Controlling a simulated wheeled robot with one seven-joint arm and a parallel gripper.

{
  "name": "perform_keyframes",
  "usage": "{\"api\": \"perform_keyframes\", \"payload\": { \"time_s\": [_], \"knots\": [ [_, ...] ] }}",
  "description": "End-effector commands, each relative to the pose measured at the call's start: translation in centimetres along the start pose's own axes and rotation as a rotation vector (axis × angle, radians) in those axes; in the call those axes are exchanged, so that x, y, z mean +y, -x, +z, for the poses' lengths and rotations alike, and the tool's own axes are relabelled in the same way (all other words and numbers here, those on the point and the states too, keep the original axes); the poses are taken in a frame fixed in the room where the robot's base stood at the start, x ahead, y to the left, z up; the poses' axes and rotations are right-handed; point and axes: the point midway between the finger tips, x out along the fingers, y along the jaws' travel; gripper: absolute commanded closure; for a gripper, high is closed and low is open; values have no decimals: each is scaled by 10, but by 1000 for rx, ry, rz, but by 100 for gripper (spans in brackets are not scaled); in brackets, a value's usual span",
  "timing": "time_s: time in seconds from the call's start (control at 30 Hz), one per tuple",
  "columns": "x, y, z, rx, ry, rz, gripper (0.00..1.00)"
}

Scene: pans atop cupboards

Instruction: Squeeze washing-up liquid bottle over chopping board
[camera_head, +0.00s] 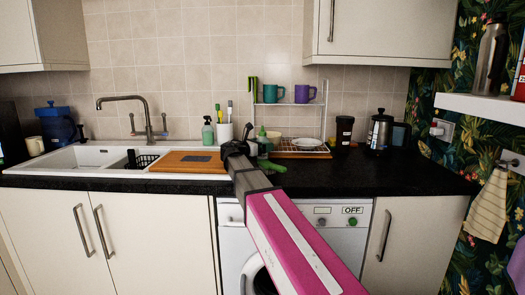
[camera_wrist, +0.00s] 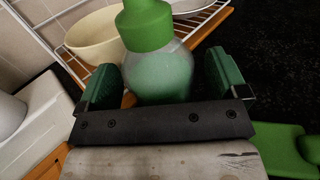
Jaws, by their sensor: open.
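The washing-up liquid bottle (camera_wrist: 160,72), clear with green liquid and a green cap, stands upright in the middle of the wrist view. My gripper (camera_wrist: 163,88) is open, with one green-padded finger to each side of the bottle. Gaps show between the fingers and the bottle. In the head view the bottle (camera_head: 262,140) is partly hidden behind my gripper (camera_head: 250,148).
A cream bowl (camera_wrist: 92,38) and wire rack (camera_wrist: 62,50) are close behind the bottle. A green item (camera_wrist: 272,148) lies at right. A green spray bottle (camera_head: 208,132) and white pot (camera_head: 224,132) stand behind the board.

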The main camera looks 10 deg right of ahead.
Motion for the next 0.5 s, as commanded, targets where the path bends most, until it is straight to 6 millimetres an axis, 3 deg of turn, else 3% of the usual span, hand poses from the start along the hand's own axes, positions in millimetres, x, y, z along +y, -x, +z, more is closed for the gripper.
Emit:
{"api": "perform_keyframes", "payload": {
  "time_s": [0.23, 0.4, 0.43, 0.5],
  "knots": [
    [0, -3, 0, 0, 0, 1, 8],
    [0, -3, 0, 0, 0, 1, 64],
    [0, -3, 0, 0, 0, 1, 70],
    [0, -3, 0, -1, 0, 1, 70]
  ]
}}
